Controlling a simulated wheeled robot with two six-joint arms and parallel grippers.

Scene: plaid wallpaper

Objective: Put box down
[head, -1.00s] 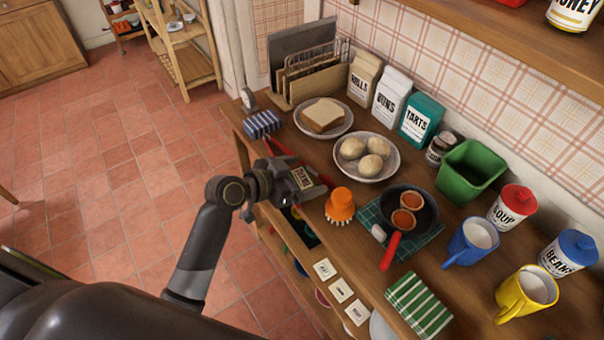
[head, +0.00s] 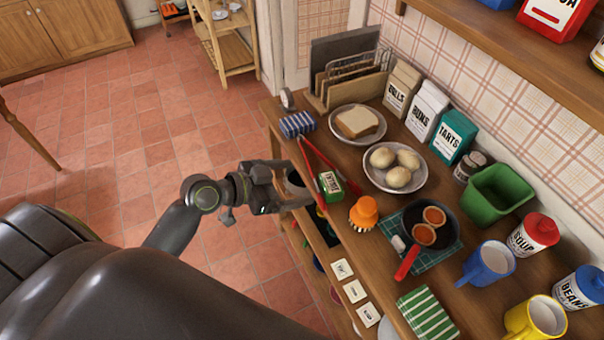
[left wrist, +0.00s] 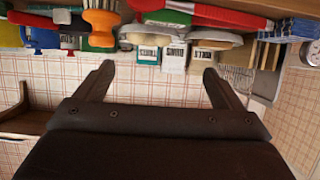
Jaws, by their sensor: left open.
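A small green box (head: 331,186) with a pale label on top rests on the wooden counter near its front edge, against the red tongs (head: 316,158). My left gripper (head: 300,184) is open and empty, just left of the box and clear of it, at the counter's front edge. In the left wrist view the two fingers of my left gripper (left wrist: 157,82) stand wide apart with nothing between them. My right gripper is not in view.
An orange brush (head: 363,214) stands close to the box. Behind are a plate of buns (head: 425,177) and a bread plate (head: 335,128). A frying pan (head: 449,224) lies to the right.

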